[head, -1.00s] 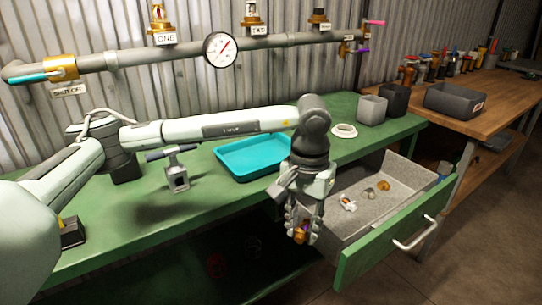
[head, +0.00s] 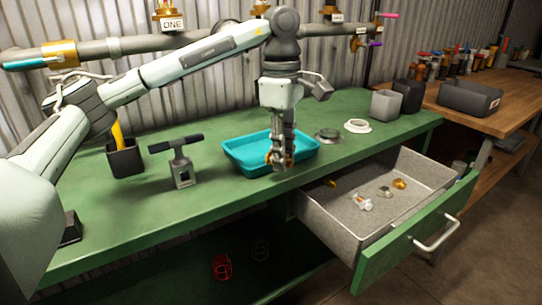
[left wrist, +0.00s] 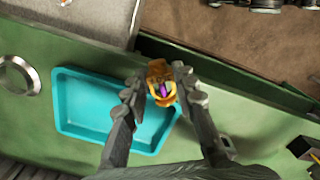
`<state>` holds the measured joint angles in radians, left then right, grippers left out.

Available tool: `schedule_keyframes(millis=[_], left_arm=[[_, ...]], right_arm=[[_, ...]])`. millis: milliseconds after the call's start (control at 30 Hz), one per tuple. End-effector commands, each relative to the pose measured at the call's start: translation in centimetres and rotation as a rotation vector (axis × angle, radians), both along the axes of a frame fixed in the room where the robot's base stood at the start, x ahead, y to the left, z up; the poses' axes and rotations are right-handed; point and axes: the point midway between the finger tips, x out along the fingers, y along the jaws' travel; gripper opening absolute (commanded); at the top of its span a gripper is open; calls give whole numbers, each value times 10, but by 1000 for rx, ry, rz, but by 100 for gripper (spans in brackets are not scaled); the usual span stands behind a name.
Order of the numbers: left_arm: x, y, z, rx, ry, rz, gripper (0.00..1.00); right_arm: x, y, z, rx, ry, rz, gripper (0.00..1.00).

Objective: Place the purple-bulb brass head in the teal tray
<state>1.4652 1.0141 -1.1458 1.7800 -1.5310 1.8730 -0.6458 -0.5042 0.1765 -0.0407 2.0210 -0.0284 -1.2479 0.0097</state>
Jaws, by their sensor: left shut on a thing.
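My left gripper (head: 281,162) is shut on the brass head, whose orange-brass sides show around the fingertips in the head view. In the left wrist view the brass head (left wrist: 159,72) with its purple bulb (left wrist: 163,90) sits between the two fingers (left wrist: 161,88). The teal tray (head: 238,150) lies on the green bench. In the head view the gripper is in front of the tray's front part and hides some of it. In the left wrist view the brass head overlaps the rim end of the tray (left wrist: 85,78). Its exact height above the tray cannot be told. My right gripper is not in view.
The open grey drawer (head: 330,213) at the bench front holds several small parts. A grey T-handled tool (head: 182,165) stands left of the tray. A dark metal ring (head: 328,135) and a white ring (head: 358,126) lie to its right. A pipe runs behind.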

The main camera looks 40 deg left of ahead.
Motion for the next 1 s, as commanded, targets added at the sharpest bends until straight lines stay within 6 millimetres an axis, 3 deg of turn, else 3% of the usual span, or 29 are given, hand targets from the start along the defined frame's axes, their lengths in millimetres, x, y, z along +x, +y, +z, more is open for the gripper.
schedule_keyframes(millis=[100, 200, 433, 567, 767, 1000], left_arm=[[-2, 23, 29, -12, -10, 382, 0], [-6, 37, 49, -18, -14, 646, 0], [-12, 54, 71, -20, -17, 979, 0], [-2, 59, 66, -20, -15, 1023, 0], [40, 72, 41, -19, -13, 1023, 0], [85, 85, 12, -20, -16, 1020, 0]], right_arm=[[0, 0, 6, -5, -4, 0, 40], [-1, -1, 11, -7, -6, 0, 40], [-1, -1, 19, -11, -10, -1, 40], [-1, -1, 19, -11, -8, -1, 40], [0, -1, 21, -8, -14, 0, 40], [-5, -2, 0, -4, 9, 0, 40]])
